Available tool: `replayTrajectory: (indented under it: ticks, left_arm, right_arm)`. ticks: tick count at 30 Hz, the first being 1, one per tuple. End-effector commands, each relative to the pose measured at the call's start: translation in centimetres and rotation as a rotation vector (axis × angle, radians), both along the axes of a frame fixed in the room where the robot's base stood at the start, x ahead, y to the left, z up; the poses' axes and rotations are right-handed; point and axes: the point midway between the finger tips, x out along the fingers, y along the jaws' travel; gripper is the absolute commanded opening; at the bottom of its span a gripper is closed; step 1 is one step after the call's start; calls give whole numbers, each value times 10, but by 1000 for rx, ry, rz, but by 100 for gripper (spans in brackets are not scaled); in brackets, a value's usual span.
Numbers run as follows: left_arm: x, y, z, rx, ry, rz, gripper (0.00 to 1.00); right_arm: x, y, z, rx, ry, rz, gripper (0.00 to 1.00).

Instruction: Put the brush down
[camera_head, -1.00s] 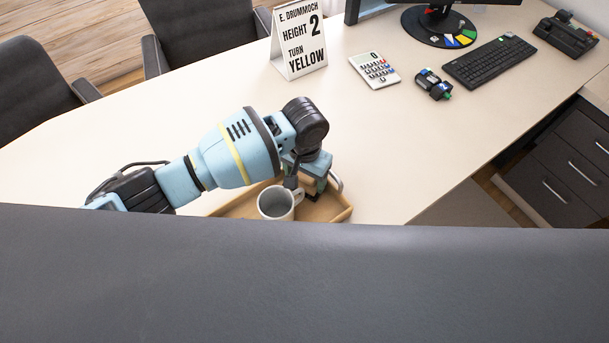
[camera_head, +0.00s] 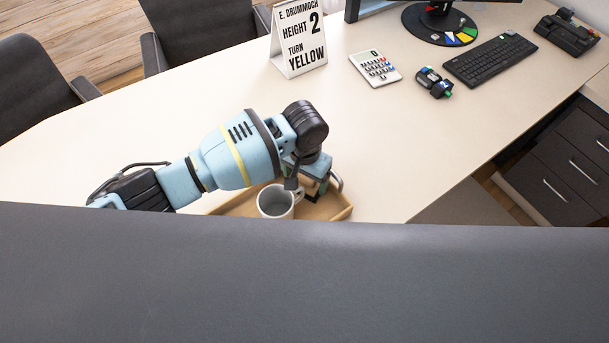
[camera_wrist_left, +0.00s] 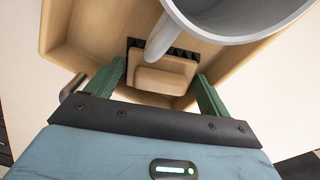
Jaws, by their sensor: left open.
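The brush (camera_wrist_left: 165,79), a wooden block with dark bristles along its edge, lies in the wooden tray (camera_wrist_left: 72,55) in the left wrist view. My left gripper (camera_wrist_left: 160,74) is open, with its green fingers on either side of the brush and a visible gap to each. In the head view my left gripper (camera_head: 318,190) is over the right part of the tray (camera_head: 330,212), and the brush is hidden there. A grey mug (camera_head: 274,201) stands in the tray beside the gripper. My right gripper is not in view.
The mug's rim and handle (camera_wrist_left: 164,38) are close above the brush in the wrist view. A sign (camera_head: 299,38), calculator (camera_head: 375,68) and keyboard (camera_head: 490,60) stand farther back on the desk (camera_head: 400,140). A dark grey surface (camera_head: 300,280) fills the foreground.

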Motion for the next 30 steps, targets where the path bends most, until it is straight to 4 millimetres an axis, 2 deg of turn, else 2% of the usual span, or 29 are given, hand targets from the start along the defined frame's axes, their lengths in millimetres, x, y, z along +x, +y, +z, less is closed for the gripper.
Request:
replayTrajectory:
  ticks: [5,12,18,24,30]
  left_arm:
    - [2,0,26,-2,-7,-1,81]
    - [2,-1,76,-3,-9,-1,81]
    - [1,0,107,-1,-6,0,81]
    - [0,0,120,0,-1,0,81]
    - [0,0,121,0,1,0,81]
  right_arm:
    - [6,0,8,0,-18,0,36]
    - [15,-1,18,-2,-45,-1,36]
    - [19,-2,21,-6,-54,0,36]
    - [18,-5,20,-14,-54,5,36]
    - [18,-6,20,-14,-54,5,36]
